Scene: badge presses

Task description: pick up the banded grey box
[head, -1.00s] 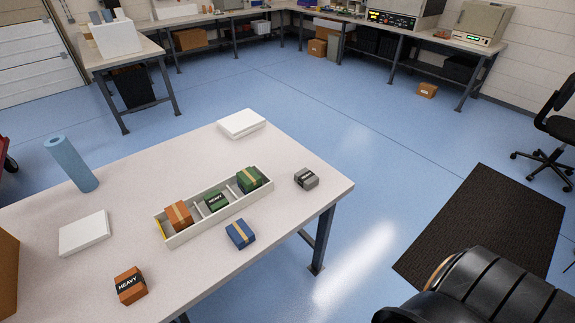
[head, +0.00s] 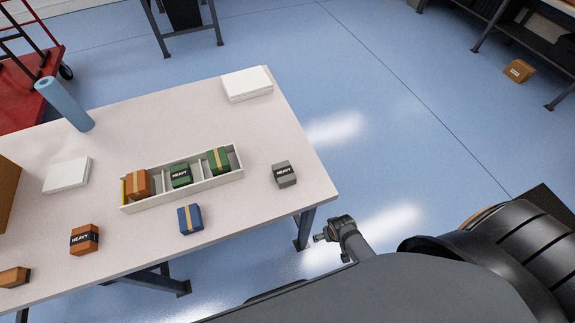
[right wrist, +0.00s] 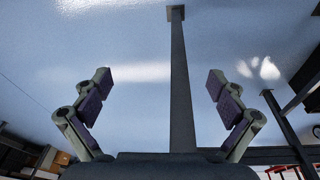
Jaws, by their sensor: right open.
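The grey box (head: 284,174) has a black band marked HEAVY. It sits on the white table (head: 255,235) near its right edge, to the right of the divided tray (head: 210,182), apart from other boxes. My right gripper (right wrist: 160,80) shows in the right wrist view with its two fingers spread wide and nothing between them. Blue floor and a grey post lie beyond the fingers; the grey box does not show in that view. In the head view a jointed part of my arm is beside the table's right edge, off the tabletop. My left gripper is not in view.
The tray holds an orange box (head: 138,184) and two green boxes (head: 181,174). A blue box (head: 190,219) and an orange HEAVY box (head: 84,239) lie in front. White slabs (head: 247,87) and a blue roll (head: 64,104) are farther back. The tabletop around the grey box is clear.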

